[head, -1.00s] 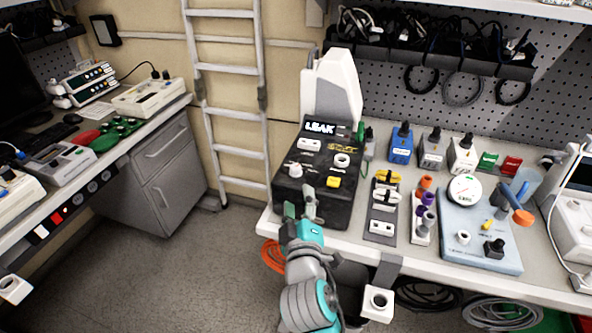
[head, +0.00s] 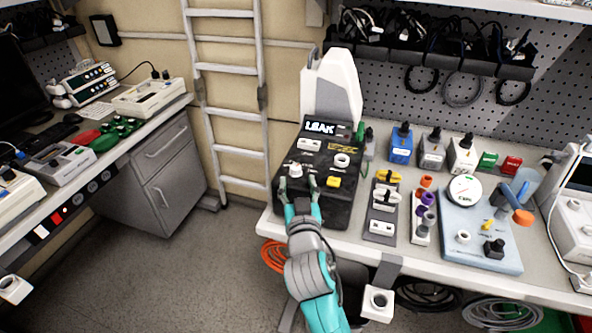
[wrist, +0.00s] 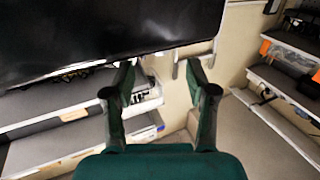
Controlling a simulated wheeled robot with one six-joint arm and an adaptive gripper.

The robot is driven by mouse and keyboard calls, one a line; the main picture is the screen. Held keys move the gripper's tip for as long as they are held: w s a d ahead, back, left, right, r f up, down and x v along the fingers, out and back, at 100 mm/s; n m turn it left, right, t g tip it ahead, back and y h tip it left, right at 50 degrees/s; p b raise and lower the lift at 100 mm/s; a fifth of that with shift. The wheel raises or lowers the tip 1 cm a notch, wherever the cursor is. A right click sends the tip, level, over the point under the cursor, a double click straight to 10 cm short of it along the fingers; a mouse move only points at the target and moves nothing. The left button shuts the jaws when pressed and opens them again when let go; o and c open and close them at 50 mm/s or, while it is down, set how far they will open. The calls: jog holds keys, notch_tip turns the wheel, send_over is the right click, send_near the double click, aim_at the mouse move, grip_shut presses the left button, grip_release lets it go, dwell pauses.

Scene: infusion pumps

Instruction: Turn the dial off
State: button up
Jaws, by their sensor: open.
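The black box (head: 340,208) has a panel with a lit "LEAK" display (head: 320,128). A white dial (head: 296,169) sits at the panel's left, and another white round fitting (head: 342,160) sits at its right. Which one the task means is not marked. My gripper (head: 299,184) is open and empty at the box's front, its fingers spread left and right just below the left dial. Whether a finger touches the box cannot be told.
A yellow button (head: 334,182) is right of my gripper on the panel. A grey strip with clips (head: 382,224) and a pale blue gauge unit (head: 480,250) stand to the right on the bench. Open floor (head: 190,270) lies to the left.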

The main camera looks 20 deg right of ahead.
aim_at(296, 171)
jog(key=shift+x, duration=2.8)
jog(key=shift+d, duration=0.1)
grip_shut()
